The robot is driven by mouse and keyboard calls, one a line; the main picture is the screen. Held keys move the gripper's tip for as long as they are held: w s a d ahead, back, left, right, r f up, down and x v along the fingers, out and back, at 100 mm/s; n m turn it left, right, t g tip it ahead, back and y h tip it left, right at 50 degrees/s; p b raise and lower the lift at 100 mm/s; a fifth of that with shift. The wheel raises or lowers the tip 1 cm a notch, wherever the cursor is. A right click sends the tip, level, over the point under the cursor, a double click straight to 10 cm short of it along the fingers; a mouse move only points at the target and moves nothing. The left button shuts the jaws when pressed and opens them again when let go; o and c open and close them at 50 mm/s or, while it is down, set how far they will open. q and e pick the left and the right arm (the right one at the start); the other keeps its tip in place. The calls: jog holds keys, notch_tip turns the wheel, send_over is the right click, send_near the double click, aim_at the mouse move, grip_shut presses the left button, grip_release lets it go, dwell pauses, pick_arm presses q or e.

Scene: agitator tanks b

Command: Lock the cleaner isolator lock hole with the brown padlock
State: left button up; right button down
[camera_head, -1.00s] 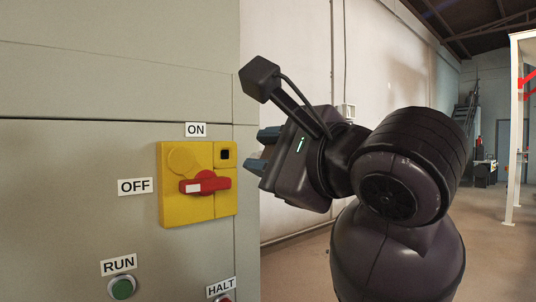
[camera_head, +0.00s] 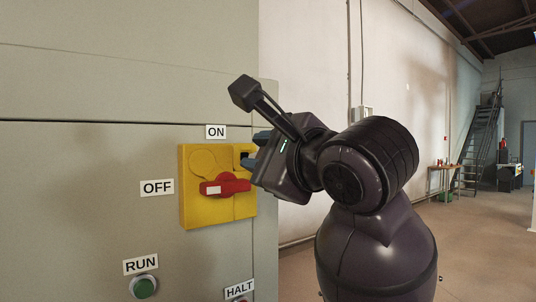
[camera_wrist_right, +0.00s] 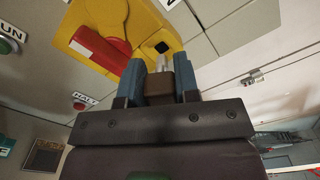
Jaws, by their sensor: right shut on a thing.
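The yellow isolator (camera_head: 190,213) is mounted on the grey cabinet. Its red handle (camera_head: 228,187) lies level, its white end pointing at the OFF label. The dark square lock hole (camera_wrist_right: 161,47) is at the isolator's upper corner, near the ON label; in the head view my gripper partly covers it. My right gripper (camera_head: 256,151) is beside that corner, shut on the brown padlock (camera_wrist_right: 158,86). The padlock's pale shackle (camera_wrist_right: 160,63) points at the lock hole and appears close to it; I cannot tell whether it has entered. My left gripper is out of view.
A green RUN button (camera_head: 144,287) and the HALT label (camera_head: 239,289) sit below the isolator. The cabinet's right edge is just beyond the isolator. Open floor, a staircase (camera_head: 478,150) and a table lie far right.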

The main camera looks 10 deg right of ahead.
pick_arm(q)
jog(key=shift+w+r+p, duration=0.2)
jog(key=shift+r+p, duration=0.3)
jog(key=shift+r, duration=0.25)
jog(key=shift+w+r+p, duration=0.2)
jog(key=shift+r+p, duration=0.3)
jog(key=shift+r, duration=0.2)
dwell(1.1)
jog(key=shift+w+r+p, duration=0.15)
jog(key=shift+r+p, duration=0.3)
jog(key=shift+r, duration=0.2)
pick_arm(e)
jog(key=shift+x, duration=1.75)
